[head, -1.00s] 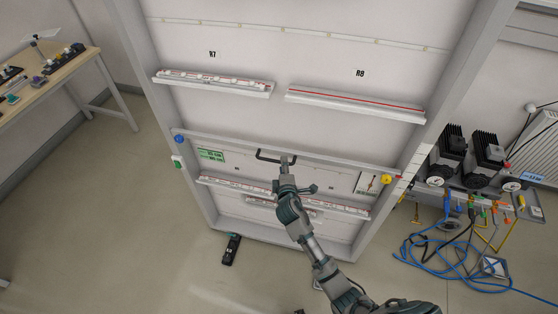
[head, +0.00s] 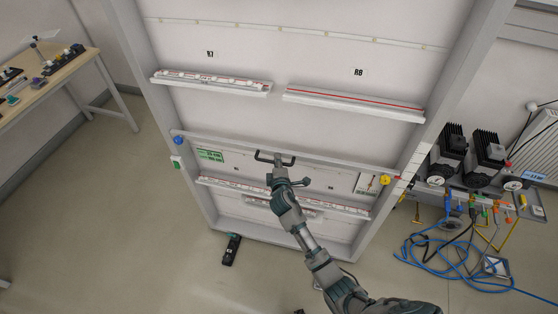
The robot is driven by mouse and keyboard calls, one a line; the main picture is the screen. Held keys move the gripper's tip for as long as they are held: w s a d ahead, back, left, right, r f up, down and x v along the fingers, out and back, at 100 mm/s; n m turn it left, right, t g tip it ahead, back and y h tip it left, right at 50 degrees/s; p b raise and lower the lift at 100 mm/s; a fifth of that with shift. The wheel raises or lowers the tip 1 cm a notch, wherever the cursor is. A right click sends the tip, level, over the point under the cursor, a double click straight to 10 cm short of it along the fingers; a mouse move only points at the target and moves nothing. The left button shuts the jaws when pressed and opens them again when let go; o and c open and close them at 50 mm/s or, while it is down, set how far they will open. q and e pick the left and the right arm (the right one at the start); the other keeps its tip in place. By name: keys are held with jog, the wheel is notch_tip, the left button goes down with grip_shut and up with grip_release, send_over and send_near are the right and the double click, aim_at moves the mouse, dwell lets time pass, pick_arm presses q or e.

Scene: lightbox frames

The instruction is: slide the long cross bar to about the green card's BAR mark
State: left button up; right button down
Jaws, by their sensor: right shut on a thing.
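The long cross bar (head: 335,168) spans the tall light frame, from near a blue knob (head: 179,140) on the left to a yellow knob (head: 385,180) on the right. A dark handle (head: 260,157) stands out from the bar near its middle. My right gripper (head: 277,159) is at this handle and shut on it; its fingers are small and partly hidden by the wrist. The green card (head: 210,155) is below the bar near the left upright; its writing is too small to read, so I cannot tell its BAR mark. My left gripper is not in view.
Lamp rails labelled R7 (head: 212,84) and R8 (head: 353,104) sit above the bar, with a lower rail (head: 345,208) beneath it. Pumps (head: 487,150) and blue hoses (head: 450,262) are at the right. A dark device (head: 231,250) lies on the floor.

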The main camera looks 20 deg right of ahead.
jog(key=shift+w+a+r+p, duration=0.1)
jog(key=shift+a+r+p, duration=0.35)
jog(key=shift+a+r, duration=0.55)
jog(key=r+p, duration=0.4)
jog(key=r, duration=0.1)
jog(key=r+p, duration=0.2)
jog(key=p, duration=0.1)
jog(key=shift+w+d+r, duration=0.1)
jog(key=shift+d+r, duration=0.15)
jog(key=shift+d, duration=0.05)
jog(key=shift+a+r, duration=0.1)
jog(key=shift+r, duration=0.2)
jog(key=shift+a+f, duration=0.15)
jog(key=c, duration=1.2)
grip_release()
jog(key=shift+c, duration=0.2)
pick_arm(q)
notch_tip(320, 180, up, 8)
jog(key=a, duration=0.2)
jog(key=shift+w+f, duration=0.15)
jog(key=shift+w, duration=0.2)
pick_arm(e)
jog(key=shift+o, duration=0.3)
jog(key=shift+a+f, duration=0.2)
jog(key=shift+a, duration=0.05)
